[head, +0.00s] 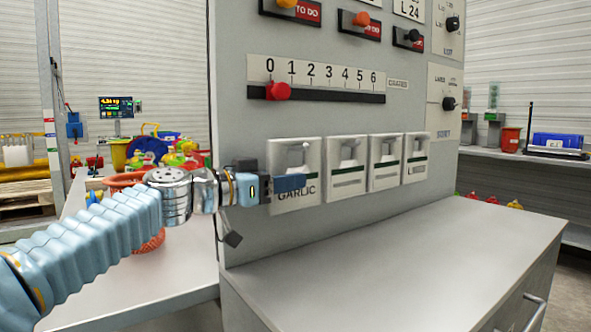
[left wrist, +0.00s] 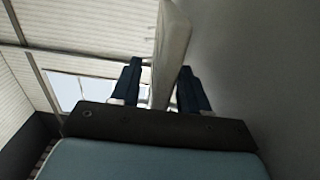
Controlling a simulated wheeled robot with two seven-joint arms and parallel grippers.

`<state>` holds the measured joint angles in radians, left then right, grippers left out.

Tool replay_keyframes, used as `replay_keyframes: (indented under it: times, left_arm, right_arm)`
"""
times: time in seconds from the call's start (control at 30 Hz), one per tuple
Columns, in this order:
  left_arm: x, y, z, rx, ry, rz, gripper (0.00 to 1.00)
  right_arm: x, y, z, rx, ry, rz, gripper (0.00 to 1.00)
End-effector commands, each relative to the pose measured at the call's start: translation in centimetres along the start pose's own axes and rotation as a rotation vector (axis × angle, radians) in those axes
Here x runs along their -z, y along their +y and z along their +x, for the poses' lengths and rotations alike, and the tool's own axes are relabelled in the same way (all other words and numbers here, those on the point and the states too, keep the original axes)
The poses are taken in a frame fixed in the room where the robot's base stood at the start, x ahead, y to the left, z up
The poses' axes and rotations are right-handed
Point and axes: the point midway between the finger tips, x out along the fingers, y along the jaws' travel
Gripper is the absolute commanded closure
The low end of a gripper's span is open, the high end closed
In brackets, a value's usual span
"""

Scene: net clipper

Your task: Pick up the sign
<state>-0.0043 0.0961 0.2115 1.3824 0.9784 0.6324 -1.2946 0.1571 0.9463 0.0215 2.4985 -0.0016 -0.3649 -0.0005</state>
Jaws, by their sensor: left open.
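A white sign marked GARLIC (head: 283,160) hangs at the left end of a row of similar signs on the grey panel. My left gripper (head: 290,184) is at its lower left part, with the blue fingers in front of the sign. In the left wrist view, the pale sign (left wrist: 173,38) is seen edge-on and reaches down between the two fingers of my left gripper (left wrist: 160,88). The fingers are apart; I cannot tell whether either touches it. My right gripper is not in view.
The grey panel (head: 240,120) rises just behind the signs. A sliding scale with a red knob (head: 277,91) is above them. A bare grey counter (head: 400,255) lies below. Several more signs (head: 384,162) hang to the right. A side table (head: 190,285) with coloured items stands left.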

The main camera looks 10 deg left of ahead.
Motion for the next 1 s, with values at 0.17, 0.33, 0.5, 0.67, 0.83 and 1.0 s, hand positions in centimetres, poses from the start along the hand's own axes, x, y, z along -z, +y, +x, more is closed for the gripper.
replay_keyframes:
  times: [0.17, 0.33, 0.5, 0.67, 0.83, 1.0]
  left_arm:
    - [0.1, 0.0, 1.8, 0.000, 0.001, -0.001, 0.55]
    - [0.0, 0.0, 1.8, 0.001, 0.001, 0.000, 0.55]
    - [0.0, 0.0, 1.8, 0.001, 0.001, 0.000, 0.75]
    - [0.0, 0.0, 1.8, 0.001, 0.001, 0.000, 1.00]
    - [0.1, 0.0, 1.8, 0.001, 0.001, 0.000, 1.00]
    - [0.1, 0.0, 1.8, 0.001, 0.001, 0.000, 1.00]
  right_arm:
    - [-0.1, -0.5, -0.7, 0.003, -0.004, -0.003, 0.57]
    - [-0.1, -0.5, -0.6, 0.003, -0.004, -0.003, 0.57]
    - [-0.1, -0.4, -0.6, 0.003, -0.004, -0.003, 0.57]
    - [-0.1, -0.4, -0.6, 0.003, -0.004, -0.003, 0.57]
    - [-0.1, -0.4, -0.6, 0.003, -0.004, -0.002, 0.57]
    - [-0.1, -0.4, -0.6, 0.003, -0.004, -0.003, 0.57]
